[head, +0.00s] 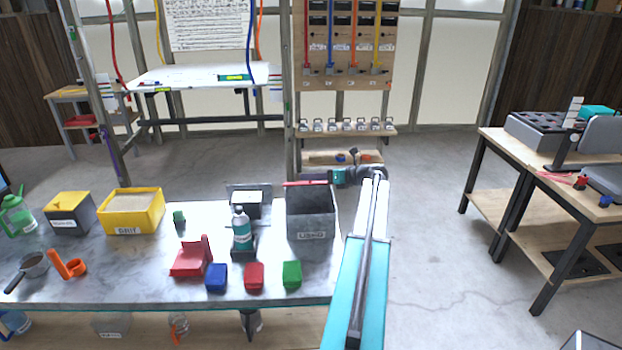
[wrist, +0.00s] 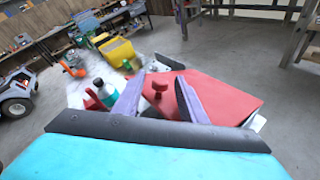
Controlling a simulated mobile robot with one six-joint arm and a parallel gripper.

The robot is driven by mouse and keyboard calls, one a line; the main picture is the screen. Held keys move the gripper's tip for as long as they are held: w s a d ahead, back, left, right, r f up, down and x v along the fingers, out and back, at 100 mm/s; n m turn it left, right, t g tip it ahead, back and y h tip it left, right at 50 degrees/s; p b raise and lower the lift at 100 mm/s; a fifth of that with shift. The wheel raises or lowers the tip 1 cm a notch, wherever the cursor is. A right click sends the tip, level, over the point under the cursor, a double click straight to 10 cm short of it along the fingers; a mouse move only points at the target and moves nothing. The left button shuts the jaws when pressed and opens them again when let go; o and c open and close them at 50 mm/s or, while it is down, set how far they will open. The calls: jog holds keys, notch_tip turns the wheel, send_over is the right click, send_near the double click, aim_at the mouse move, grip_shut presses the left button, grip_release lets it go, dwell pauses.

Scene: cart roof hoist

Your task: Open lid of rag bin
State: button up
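The rag bin seems to be the grey bin (head: 311,226) at the right end of the bench. Its label is too small to read surely. Its dark inside shows. Its red lid (head: 305,183) appears nearly edge-on along the back rim, so it stands raised from the opening. In the wrist view the red lid (wrist: 222,97) lies just beyond my gripper (wrist: 160,92), with a red knob (wrist: 158,84) between the two purple fingers. The fingers stand apart with a gap beside the knob; I see no firm grip. In the head view my arm partly hides the gripper.
A teal-labelled bottle (head: 242,232) stands left of the bin. Blue (head: 216,278), red (head: 254,276) and green (head: 292,274) blocks sit in front. A yellow grit box (head: 132,211) is farther left. The floor right of the bench is clear up to another table (head: 535,168).

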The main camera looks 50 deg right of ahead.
jog(key=b+v, duration=0.3)
jog(key=v, duration=1)
